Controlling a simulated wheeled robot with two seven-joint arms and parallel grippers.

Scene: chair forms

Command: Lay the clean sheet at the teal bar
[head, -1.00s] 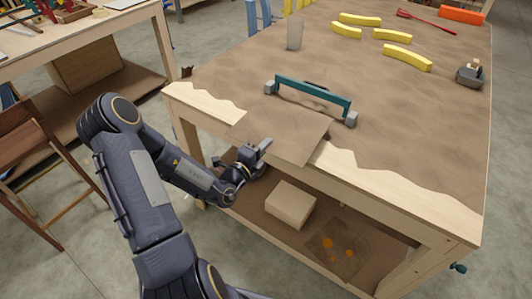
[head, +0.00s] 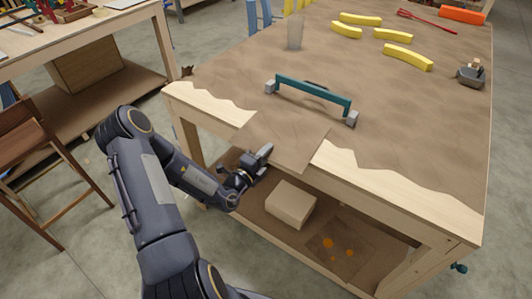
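A plain brown sheet (head: 284,143) lies on the near edge of the workbench, just in front of the teal bar (head: 312,93). Its near part reaches past the bench edge. The bar is raised on a grey block at each end. The sheet's far edge is close to the bar; I cannot tell whether it touches it. My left gripper (head: 262,154) is at the sheet's near left edge, slightly below it, with its fingers apart and nothing seen between them. A second brown sheet with orange spots (head: 338,249) lies on the lower shelf. My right gripper is out of view.
A cardboard box (head: 291,204) stands on the lower shelf. Yellow curved pieces (head: 407,57), a clear cup (head: 295,32) and a grey tool (head: 471,75) are farther back on the bench. A wooden chair (head: 40,165) stands at the left.

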